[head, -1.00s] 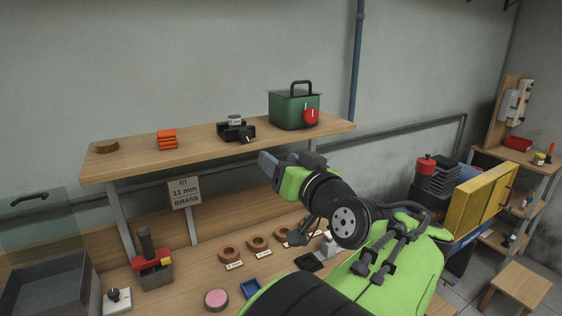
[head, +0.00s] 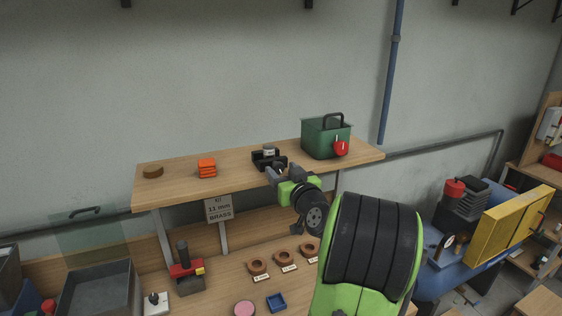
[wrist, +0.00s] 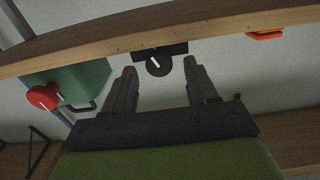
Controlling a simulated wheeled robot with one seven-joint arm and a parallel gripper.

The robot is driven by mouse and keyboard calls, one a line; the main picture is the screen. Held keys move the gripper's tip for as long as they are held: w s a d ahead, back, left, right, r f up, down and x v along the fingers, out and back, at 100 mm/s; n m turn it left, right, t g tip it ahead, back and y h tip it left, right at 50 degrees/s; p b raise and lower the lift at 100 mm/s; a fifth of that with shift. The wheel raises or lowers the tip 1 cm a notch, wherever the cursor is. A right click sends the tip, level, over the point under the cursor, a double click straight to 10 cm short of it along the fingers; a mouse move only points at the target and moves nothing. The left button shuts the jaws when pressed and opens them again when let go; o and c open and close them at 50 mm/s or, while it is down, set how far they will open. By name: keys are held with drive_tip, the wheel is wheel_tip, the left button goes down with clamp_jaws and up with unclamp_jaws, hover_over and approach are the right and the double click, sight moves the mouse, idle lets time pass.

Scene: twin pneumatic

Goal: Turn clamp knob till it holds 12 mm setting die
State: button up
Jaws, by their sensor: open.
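The black clamp (head: 262,161) sits on the wooden shelf, left of the green box. A pale, labelled round piece, perhaps the setting die (head: 268,152), is at its top; its size is unreadable. In the wrist view the clamp body (wrist: 178,48) shows upside down, with its round black knob (wrist: 160,66) and white pointer line. My gripper (head: 276,172) is open and empty, just in front of the clamp. In the wrist view the fingers (wrist: 159,75) stand on either side of the knob's line, apparently short of it. Whether the clamp grips the die cannot be told.
The shelf edge (wrist: 100,45) runs close by my fingers. The green box (head: 318,140) with a red knob (head: 341,147) stands right of the clamp, orange blocks (head: 207,168) to the left. A sign (head: 219,208) hangs below; brass rings (head: 258,267) lie on the bench.

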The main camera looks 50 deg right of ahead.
drive_tip(key=shift+x, duration=1)
drive_tip(key=shift+c, duration=0.2)
drive_tip(key=c, duration=1)
drive_tip(key=shift+s+m+b, duration=0.1)
drive_tip(key=shift+m+b, duration=0.35)
drive_tip(key=shift+m, duration=1.15)
drive_tip(key=o, duration=1)
drive_tip(key=shift+o, duration=0.2)
